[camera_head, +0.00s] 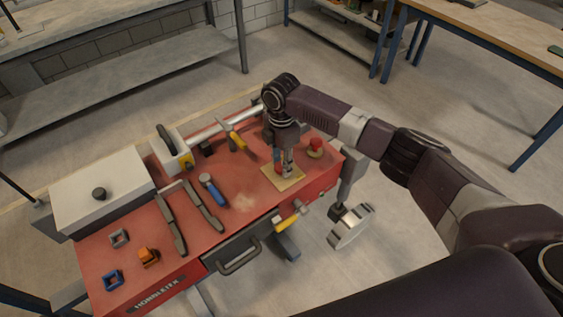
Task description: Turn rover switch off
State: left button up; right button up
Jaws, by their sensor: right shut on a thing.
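My right gripper (287,172) points down over a small tan plate (270,175) on the red bench top (245,198). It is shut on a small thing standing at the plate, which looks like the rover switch. The fingers hide most of that thing, so its on or off position cannot be told. A red round knob (315,147) stands just right of the gripper, apart from it. My left gripper is not in view.
Left of the gripper lie a blue-handled tool (212,189), a yellow-handled tool (237,140) and two dark bars. A white box (102,190) stands at the far left.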

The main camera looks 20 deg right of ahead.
aim_at(281, 166)
jog(key=shift+w+r+n, duration=0.1)
jog(key=shift+n, duration=0.5)
jog(key=o, duration=1.2)
jog(key=shift+c, duration=0.2)
notch_tip(281, 166, up, 12)
